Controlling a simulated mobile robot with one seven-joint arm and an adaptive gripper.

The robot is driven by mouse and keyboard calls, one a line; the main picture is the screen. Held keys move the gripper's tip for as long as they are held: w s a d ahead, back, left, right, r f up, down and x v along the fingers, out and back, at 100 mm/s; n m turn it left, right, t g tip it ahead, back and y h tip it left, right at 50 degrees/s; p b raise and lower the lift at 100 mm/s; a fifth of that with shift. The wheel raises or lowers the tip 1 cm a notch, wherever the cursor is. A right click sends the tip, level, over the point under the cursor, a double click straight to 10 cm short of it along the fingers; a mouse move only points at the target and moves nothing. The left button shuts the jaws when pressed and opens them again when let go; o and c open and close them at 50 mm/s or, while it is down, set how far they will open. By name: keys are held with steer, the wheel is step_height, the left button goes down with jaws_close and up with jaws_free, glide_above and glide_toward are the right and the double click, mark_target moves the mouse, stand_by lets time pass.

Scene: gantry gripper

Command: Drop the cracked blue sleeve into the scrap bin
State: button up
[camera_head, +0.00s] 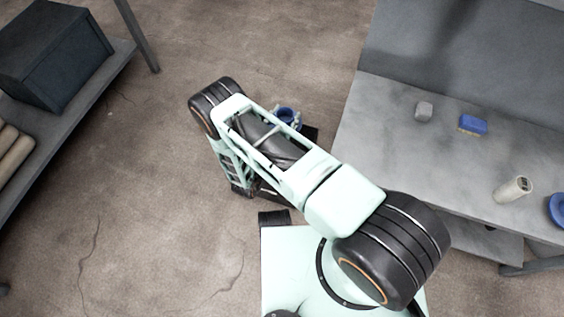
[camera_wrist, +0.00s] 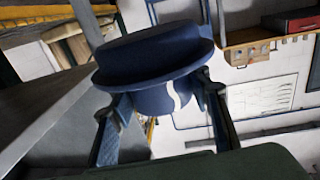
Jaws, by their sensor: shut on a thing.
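In the wrist view, a dark blue flanged sleeve (camera_wrist: 150,54) sits between the two fingers of my gripper (camera_wrist: 164,96), which is shut on its narrower lower part. A jagged white mark (camera_wrist: 177,95) runs down that part. In the head view, a small blue part of the sleeve (camera_head: 286,113) shows just beyond my arm link. My gripper is mostly hidden there behind the arm. It is held out over the floor side, left of the grey workbench. I cannot clearly identify the scrap bin in either view.
A dark box (camera_head: 55,52) and tan rolls (camera_head: 12,150) rest on the left shelf. Open floor lies between.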

steer(key=shift+s+f+m+h, duration=0.3)
steer(key=shift+s+f+h, duration=0.1)
steer(key=shift+s+f, duration=0.6)
step_height(320, 180, down, 6)
steer(key=b, duration=0.4)
steer(key=shift+w, duration=0.15)
steer(key=o, duration=1.4)
steer(key=v, duration=1.2)
steer(key=shift+a+r, duration=0.1)
